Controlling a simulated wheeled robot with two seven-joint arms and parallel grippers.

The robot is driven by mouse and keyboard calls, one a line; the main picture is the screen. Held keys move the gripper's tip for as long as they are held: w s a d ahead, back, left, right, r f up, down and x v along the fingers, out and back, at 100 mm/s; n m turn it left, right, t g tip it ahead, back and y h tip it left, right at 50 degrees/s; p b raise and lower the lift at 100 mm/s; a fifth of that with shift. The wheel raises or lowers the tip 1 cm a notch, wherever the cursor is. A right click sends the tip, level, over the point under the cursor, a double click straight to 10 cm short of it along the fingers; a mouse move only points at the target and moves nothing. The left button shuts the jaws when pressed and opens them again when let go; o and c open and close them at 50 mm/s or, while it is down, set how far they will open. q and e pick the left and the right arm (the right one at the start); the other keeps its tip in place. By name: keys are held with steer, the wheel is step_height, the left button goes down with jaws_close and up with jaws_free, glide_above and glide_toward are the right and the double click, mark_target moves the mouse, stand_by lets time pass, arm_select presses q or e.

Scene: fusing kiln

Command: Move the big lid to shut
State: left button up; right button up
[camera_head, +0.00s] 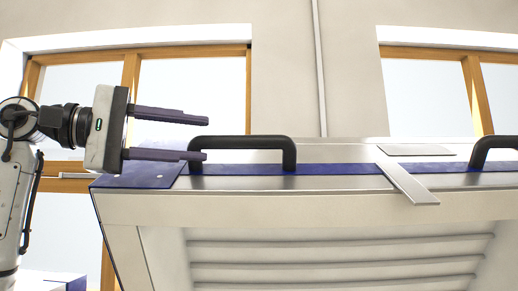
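The big lid (310,209) of the kiln is raised, and its ribbed underside faces me. It has a metal and blue front edge with a black handle (243,143) on the left. A second black handle (490,148) is cut off at the right edge. My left gripper (206,138) is open, with its two dark fingers apart and pointing right. The fingertips are at the left end of the left handle; the lower one overlaps it in the picture. I cannot tell whether they touch. Nothing shows between the fingers. My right gripper is not in view.
A flat metal latch piece (408,184) sticks out from the middle of the lid's front edge. Wood-framed windows (190,88) and a pale wall with a vertical pipe (319,70) are behind. A white and blue object (45,281) shows at the lower left.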

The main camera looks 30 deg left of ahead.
mark_target(225, 141)
arm_select(q)
steer(key=p+x, duration=0.1)
steer(key=x, duration=0.8)
steer(key=shift+s+d, duration=0.1)
steer(key=shift+d, duration=0.15)
jaws_close()
